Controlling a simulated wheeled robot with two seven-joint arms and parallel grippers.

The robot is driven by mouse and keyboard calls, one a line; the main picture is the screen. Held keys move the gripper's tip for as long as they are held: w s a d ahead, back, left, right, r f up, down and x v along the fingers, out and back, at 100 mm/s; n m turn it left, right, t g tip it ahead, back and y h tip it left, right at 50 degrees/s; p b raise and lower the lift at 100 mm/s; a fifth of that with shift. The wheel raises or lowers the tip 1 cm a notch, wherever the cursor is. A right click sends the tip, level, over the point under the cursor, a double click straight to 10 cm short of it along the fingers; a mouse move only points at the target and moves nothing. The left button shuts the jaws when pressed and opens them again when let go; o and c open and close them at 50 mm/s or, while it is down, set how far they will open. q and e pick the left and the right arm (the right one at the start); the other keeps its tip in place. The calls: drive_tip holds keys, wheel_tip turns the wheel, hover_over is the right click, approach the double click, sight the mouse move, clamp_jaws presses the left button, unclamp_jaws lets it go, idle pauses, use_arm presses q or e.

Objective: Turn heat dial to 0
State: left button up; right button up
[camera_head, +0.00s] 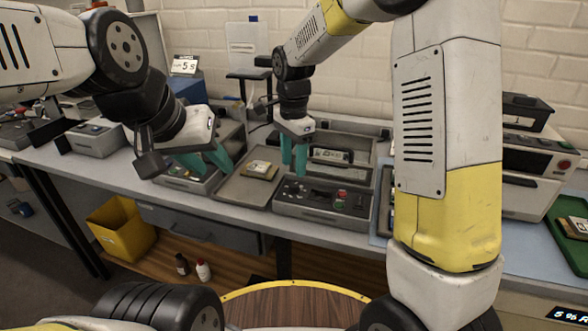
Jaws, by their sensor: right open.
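A grey control unit (322,212) with dark knobs and a small red part sits on the bench near the front edge. Another grey unit (172,180) with small controls sits to its left. The heat dial and its setting are too small to make out. My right gripper (294,165) points down with teal fingers apart, at the back left edge of the control unit, and nothing shows between them. My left gripper (208,165) has its teal fingers apart over the right part of the left unit. It partly hides that unit.
A tray (228,189) with a small tan-topped object (260,170) lies between the two units. Another tray (345,143) is behind the control unit. A boxy device (533,165) and green tray (572,235) stand at right. A yellow bin (120,232) is below the bench.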

sight(294, 184)
wheel_tip(294, 184, down, 7)
drive_tip(key=shift+r, duration=0.2)
clamp_jaws()
